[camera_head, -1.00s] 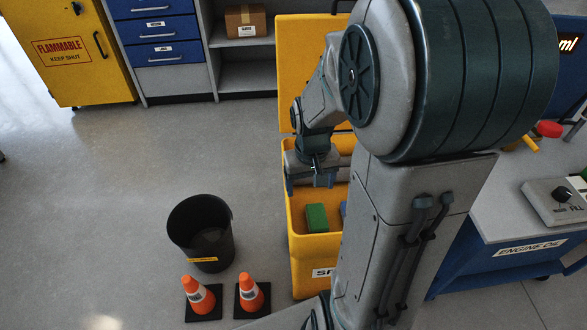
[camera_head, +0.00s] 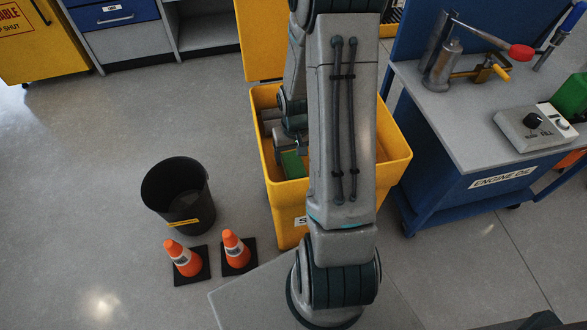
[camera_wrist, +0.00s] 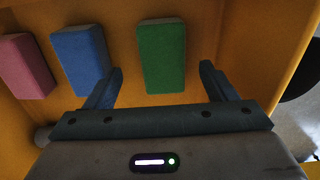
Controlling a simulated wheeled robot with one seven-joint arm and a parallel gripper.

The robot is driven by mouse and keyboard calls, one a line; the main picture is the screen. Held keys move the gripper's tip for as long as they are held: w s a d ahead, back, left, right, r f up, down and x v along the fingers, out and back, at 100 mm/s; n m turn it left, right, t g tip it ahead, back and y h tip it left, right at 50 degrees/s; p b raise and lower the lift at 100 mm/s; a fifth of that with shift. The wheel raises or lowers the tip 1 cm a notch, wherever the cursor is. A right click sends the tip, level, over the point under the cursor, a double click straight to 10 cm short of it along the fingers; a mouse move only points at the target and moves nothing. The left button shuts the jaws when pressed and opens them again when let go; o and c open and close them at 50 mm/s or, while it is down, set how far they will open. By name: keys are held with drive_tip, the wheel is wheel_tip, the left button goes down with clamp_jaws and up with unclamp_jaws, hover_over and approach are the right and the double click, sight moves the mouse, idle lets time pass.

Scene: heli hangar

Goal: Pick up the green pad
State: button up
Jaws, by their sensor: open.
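The green pad (camera_wrist: 161,57) is a block inside the yellow bin (camera_wrist: 236,15). In the wrist view it lies ahead of my gripper (camera_wrist: 160,82), roughly between its two fingers. The fingers are open, with clear space on either side of the pad and nothing held. In the head view, part of the green pad (camera_head: 293,164) shows in the yellow bin (camera_head: 395,160), with my gripper (camera_head: 291,148) down inside the bin beside it. My arm hides much of the bin there.
A blue pad (camera_wrist: 81,56) and a pink pad (camera_wrist: 27,66) lie left of the green one. The bin's walls are close around my gripper. A black bucket (camera_head: 178,195) and two orange cones (camera_head: 183,258) stand left of the bin; a blue cart (camera_head: 480,150) stands to its right.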

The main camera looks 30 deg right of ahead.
sight(294, 163)
drive_tip(key=f, duration=0.1)
drive_tip(key=f+b, duration=0.1)
drive_tip(key=f, duration=0.1)
drive_tip(key=f+b, duration=0.1)
drive_tip(key=f, duration=0.1)
drive_tip(key=shift+w+a+f, duration=0.1)
drive_tip(key=shift+w+f, duration=0.15)
drive_tip(key=shift+w, duration=0.15)
drive_tip(key=c, duration=1.1)
